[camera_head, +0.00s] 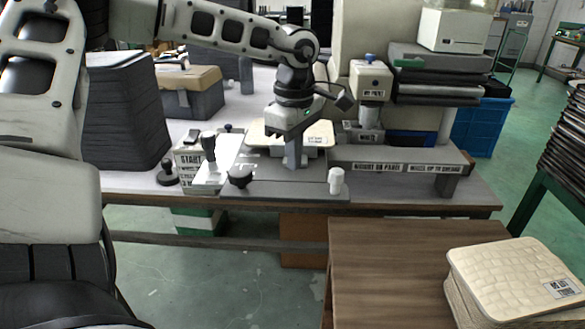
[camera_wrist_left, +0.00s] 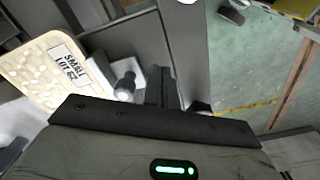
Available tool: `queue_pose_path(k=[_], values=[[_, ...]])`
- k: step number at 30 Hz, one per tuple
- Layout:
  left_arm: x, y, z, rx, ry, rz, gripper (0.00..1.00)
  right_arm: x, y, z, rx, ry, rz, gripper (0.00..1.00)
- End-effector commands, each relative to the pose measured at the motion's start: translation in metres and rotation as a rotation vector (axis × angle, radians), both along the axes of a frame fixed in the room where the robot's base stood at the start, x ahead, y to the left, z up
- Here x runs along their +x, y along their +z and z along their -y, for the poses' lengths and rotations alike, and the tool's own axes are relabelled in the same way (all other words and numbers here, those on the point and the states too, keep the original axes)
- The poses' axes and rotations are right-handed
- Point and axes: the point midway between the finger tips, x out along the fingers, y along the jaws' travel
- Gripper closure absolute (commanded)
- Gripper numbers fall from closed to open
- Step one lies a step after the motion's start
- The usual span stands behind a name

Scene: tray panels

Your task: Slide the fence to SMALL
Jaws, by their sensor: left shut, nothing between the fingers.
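My left gripper (camera_head: 294,160) points down over the grey fixture plate (camera_head: 285,188) on the bench. Its fingers are shut and empty; they also show in the left wrist view (camera_wrist_left: 161,88). A pale panel (camera_head: 318,131) lies behind the gripper; in the wrist view the panel (camera_wrist_left: 45,72) carries a label reading SMALL. A white block with a round knob (camera_wrist_left: 126,86) sits close beside the fingers; I cannot tell whether they touch. I cannot clearly single out the fence. A white knob (camera_head: 337,180) stands at the plate's front right. My right gripper is not in view.
A black knob (camera_head: 240,177) and a black-handled lever (camera_head: 208,148) stand left of the gripper. A labelled grey rail (camera_head: 400,160) runs right. A press-like device (camera_head: 371,82) stands behind. Pale panels (camera_head: 515,280) are stacked on the brown table (camera_head: 390,265).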

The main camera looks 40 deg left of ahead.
Motion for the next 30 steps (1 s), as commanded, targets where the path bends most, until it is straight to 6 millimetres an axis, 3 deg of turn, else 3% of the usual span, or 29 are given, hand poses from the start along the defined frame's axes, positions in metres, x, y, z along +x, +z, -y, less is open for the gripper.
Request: queue_pose_path(k=[18, 30], values=[[0.000, 0.064, 0.000, 0.002, -0.001, 0.001, 1.00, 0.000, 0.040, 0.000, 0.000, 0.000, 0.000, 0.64], [0.000, 0.065, 0.000, 0.001, -0.001, 0.000, 1.00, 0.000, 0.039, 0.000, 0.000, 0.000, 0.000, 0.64]])
